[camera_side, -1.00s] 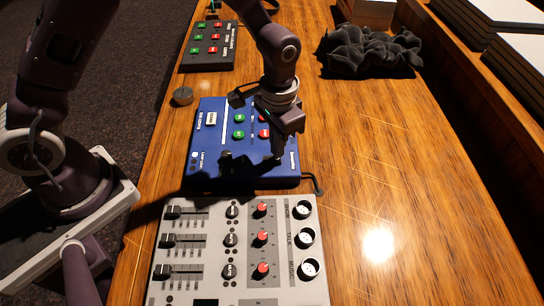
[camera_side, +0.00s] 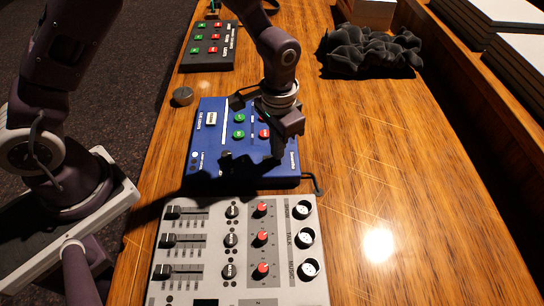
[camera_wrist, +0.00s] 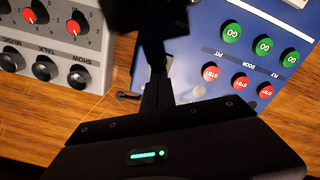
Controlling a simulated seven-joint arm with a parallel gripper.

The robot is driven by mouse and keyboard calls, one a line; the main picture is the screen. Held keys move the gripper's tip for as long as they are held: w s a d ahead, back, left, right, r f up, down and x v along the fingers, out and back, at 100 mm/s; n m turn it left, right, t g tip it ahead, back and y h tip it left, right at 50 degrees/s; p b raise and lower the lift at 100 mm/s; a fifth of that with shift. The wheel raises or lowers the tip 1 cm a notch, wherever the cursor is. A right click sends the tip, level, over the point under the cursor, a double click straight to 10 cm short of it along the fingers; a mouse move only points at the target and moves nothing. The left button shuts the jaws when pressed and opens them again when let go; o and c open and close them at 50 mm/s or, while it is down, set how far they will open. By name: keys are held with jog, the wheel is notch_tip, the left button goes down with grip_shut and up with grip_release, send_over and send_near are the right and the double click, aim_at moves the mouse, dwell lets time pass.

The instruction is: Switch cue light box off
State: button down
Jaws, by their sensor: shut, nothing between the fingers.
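The cue light box is the blue box (camera_side: 262,166) in the middle of the side view, with green and red buttons, a white label plate, a small pale round spot at its left edge and a dark knob or switch (camera_side: 226,156) near its front. In the wrist view the blue box (camera_wrist: 205,22) shows green GO and red STBY buttons. My gripper (camera_side: 277,154) is shut and empty, pointing down over the right front part of the box. Its dark fingers (camera_wrist: 152,50) cover part of the box in the wrist view. I cannot tell whether the fingertips touch it.
A grey mixer (camera_side: 200,254) with faders and knobs stands close in front of the box. Behind are a dark button box (camera_side: 208,61) and a black crumpled cloth (camera_side: 370,53). A small grey knob (camera_side: 183,96) lies at the left. The wooden desk (camera_side: 420,190) is clear at right.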

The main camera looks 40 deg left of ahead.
jog(key=shift+f, duration=0.55)
jog(key=shift+r, duration=3.5)
notch_tip(320, 180, up, 6)
send_over(268, 157)
jog(key=s+a+r+n+t, duration=0.1)
jog(key=s+a+r+t, duration=0.25)
jog(key=s+r, duration=0.4)
jog(key=s+a+r+n+t, duration=0.1)
jog(key=s+a+r, duration=0.1)
jog(key=s, duration=0.4)
jog(key=s+a+r+n+t, duration=0.1)
jog(key=s+a+r, duration=0.2)
jog(key=s, duration=0.3)
jog(key=shift+r, duration=0.3)
